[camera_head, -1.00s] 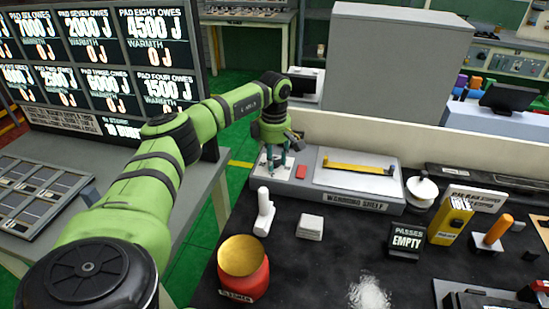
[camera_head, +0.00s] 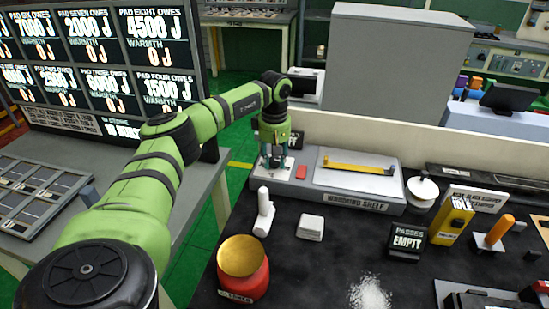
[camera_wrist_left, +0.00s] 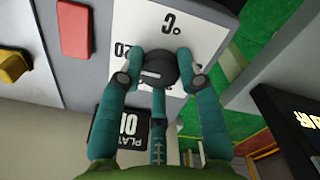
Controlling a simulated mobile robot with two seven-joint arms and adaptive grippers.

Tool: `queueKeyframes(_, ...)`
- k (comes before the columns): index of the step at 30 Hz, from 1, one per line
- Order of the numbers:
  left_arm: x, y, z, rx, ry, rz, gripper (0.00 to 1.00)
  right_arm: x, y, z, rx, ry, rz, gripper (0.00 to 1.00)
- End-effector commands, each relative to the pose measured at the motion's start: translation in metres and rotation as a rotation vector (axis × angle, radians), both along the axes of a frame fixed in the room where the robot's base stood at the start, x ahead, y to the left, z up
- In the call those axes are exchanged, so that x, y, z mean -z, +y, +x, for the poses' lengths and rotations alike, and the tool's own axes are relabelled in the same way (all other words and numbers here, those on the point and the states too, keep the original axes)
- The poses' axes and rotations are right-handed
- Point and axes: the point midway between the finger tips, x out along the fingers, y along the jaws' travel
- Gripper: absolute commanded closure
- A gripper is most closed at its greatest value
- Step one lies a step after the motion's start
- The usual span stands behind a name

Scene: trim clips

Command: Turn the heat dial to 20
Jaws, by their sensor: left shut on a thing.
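The heat dial (camera_wrist_left: 158,72) is a dark round knob on a white plate (camera_wrist_left: 196,40) with printed marks, of which a "°C" and part of a number show in the left wrist view. My left gripper (camera_wrist_left: 157,80) is shut on the dial, with its teal fingers around the knob. The fingers hide part of the plate's marks. My right gripper is in neither view.
A red block (camera_head: 301,172) sits right of the dial on the shelf unit. A yellow bar (camera_head: 358,167) lies farther right. A white upright piece (camera_head: 264,212), a white block (camera_head: 311,228) and a red pot (camera_head: 243,268) stand on the dark counter in front.

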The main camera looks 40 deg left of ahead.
Motion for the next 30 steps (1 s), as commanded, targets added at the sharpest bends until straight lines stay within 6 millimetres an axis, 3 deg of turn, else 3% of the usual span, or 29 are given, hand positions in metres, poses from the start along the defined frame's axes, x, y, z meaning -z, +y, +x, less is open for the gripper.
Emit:
queueKeyframes(14, 0.001, 0.0, -0.001, 0.015, 0.003, 0.0, 0.97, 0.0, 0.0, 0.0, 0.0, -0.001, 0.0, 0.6)
queueKeyframes(15, 0.001, 0.0, -0.001, 0.015, 0.003, 0.0, 0.52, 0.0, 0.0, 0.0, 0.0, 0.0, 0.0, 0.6)
queueKeyframes(16, 0.001, 0.0, -0.001, 0.015, 0.003, 0.0, 0.41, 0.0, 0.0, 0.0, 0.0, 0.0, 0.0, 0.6)
queueKeyframes(26, 0.0, 0.0, 0.0, 0.013, 0.001, -0.001, 0.41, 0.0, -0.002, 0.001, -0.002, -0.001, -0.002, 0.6)
queueKeyframes(30, -0.011, 0.0, 0.001, 0.013, -0.001, 0.0, 0.41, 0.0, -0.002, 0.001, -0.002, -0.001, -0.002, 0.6)
